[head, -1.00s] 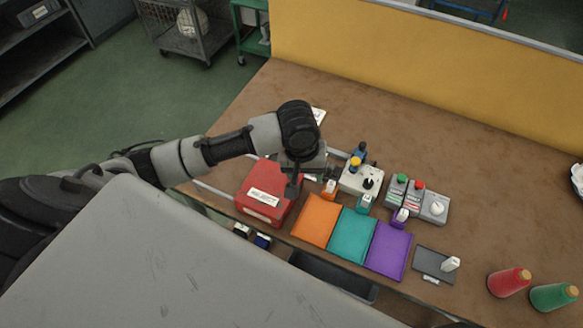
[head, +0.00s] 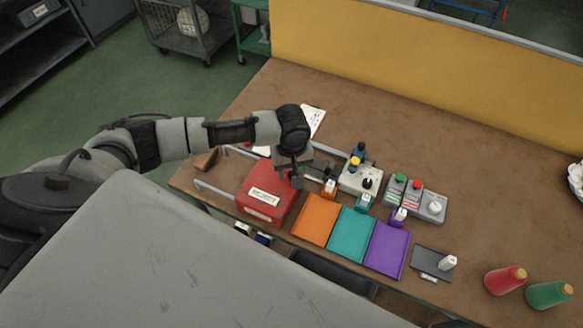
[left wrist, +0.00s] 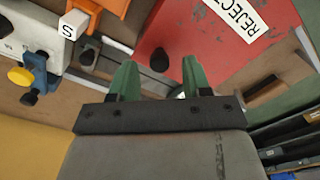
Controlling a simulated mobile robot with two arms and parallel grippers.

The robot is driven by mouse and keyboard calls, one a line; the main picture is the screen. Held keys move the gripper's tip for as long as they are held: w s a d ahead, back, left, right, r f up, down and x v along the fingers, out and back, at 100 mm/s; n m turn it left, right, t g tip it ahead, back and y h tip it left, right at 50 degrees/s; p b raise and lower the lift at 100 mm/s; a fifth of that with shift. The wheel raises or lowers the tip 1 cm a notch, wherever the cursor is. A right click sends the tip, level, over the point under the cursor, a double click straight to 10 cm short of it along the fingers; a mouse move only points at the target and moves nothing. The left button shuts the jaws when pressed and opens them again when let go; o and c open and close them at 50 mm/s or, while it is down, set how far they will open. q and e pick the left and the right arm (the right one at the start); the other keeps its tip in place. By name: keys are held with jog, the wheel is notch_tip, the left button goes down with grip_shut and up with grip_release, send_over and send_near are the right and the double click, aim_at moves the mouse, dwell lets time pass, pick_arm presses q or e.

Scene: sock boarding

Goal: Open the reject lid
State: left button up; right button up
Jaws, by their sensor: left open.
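The red reject box (head: 262,193) stands on the table left of the colored pads, its lid closed and a white label on top. In the left wrist view the red lid (left wrist: 195,35) fills the upper middle, with part of its "REJECT" label (left wrist: 240,18). A black knob (left wrist: 160,60) sits at the lid's edge. My left gripper (head: 294,181) is over the lid's right side, pointing down. In the left wrist view its two green fingers (left wrist: 160,80) are apart, with the knob showing between and beyond them; contact is not visible. My right gripper is out of view.
Orange (head: 316,219), teal (head: 351,235) and purple (head: 387,249) pads lie right of the box. A control box with a joystick (head: 361,181) and a button box (head: 415,198) stand behind them.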

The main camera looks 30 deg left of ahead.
pick_arm(q)
jog(key=shift+f, duration=0.6)
